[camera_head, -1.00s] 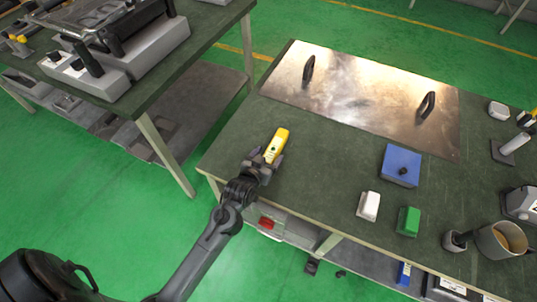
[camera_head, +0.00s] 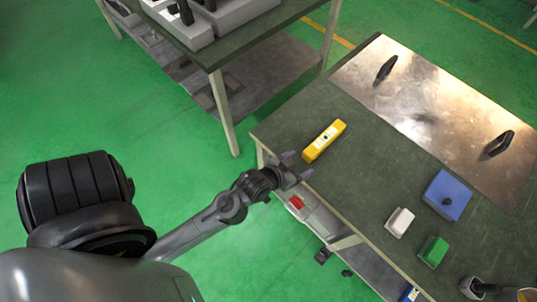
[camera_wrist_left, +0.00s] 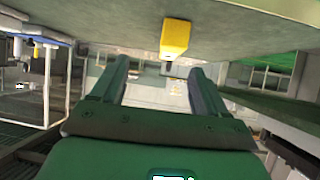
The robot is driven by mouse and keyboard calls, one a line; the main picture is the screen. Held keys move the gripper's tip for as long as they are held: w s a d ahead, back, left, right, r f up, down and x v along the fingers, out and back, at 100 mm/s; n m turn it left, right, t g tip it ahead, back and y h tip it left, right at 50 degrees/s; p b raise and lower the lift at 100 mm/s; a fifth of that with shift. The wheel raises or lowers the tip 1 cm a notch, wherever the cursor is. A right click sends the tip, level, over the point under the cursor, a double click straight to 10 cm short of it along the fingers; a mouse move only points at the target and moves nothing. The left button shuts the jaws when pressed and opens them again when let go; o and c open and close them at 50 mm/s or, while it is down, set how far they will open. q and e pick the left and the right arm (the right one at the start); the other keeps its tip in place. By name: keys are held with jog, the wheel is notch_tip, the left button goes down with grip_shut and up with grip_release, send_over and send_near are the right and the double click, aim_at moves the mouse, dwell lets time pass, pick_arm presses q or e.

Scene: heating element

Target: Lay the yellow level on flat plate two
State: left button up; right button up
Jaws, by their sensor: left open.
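The yellow level (camera_head: 325,140) lies on the dark green table top near its left front corner, tilted up to the right in the head view. In the left wrist view its yellow end (camera_wrist_left: 174,37) shows ahead of and above the fingers. My left gripper (camera_head: 298,165) is open and empty at the table's front edge, just short of the level's near end and apart from it. Its two fingers (camera_wrist_left: 160,68) stand spread in the wrist view. A shiny metal plate (camera_head: 430,105) with two black handles lies along the table's back; no label shows its number.
A blue block (camera_head: 447,193), a white block (camera_head: 399,222) and a green block (camera_head: 433,251) stand right of the level. Another table (camera_head: 262,22) with grey equipment stands at the upper left. The table top between level and plate is clear.

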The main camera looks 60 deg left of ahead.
pick_arm(q)
jog(key=s+d+m+g+h, duration=0.1)
jog(key=s+d+m+g, duration=0.2)
jog(key=s+g, duration=0.5)
jog(key=s, duration=0.6)
jog(key=shift+s+d, duration=0.2)
jog(key=shift+s, duration=0.15)
